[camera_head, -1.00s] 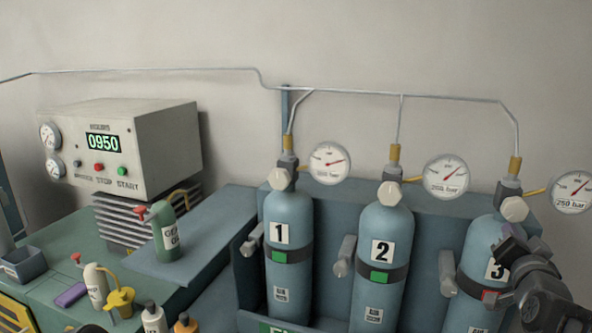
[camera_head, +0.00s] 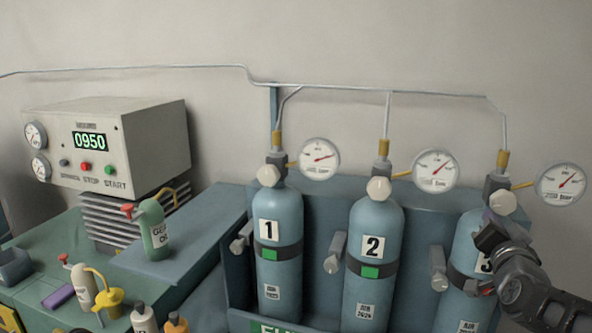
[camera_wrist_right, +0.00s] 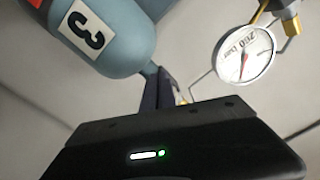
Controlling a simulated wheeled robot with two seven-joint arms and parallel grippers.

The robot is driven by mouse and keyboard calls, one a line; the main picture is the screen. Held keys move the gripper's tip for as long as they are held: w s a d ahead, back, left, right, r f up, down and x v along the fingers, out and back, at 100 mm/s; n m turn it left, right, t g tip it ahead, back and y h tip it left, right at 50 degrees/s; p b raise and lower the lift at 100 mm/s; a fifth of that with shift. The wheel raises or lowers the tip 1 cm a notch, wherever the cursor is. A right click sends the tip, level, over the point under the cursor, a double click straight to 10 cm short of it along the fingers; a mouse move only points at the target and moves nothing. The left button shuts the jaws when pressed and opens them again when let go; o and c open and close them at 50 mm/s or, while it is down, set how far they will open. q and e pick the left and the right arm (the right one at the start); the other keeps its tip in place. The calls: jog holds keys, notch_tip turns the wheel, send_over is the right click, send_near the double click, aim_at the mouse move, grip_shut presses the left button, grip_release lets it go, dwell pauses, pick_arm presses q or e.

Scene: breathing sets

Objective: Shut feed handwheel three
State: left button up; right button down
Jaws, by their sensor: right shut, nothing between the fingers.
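Blue cylinder 3 (camera_head: 463,235) stands at the right of the head view, partly hidden by my right arm. Its pale faceted handwheel (camera_head: 503,202) faces forward on the valve at its top. My right gripper (camera_head: 486,232) is shut and empty, just below and slightly left of that handwheel; I cannot tell whether they touch. In the right wrist view, the closed fingers (camera_wrist_right: 156,88) point towards the neck of cylinder 3 (camera_wrist_right: 108,28), and the handwheel is not clearly visible. The dial gauge of cylinder 3 (camera_head: 562,185) also shows there (camera_wrist_right: 244,54). My left gripper is not in view.
Cylinder 1 (camera_head: 279,215) and cylinder 2 (camera_head: 374,220) stand to the left in the same blue rack, with handwheels and gauges. A compressor panel (camera_head: 110,150) reads 0950. Several bottles and an oil can (camera_head: 152,232) stand at lower left.

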jog(key=shift+w+a+r, duration=0.1)
jog(key=shift+a+r, duration=0.1)
jog(key=shift+r, duration=0.3)
jog(key=shift+w+a+r, duration=0.1)
jog(key=shift+a+r, duration=0.1)
jog(key=shift+r, duration=0.3)
jog(key=shift+a+f, duration=0.3)
jog(key=shift+f, duration=0.15)
jog(key=b+v, duration=0.1)
jog(key=v, duration=0.5)
jog(key=shift+f, duration=0.15)
jog(key=shift+a, duration=0.1)
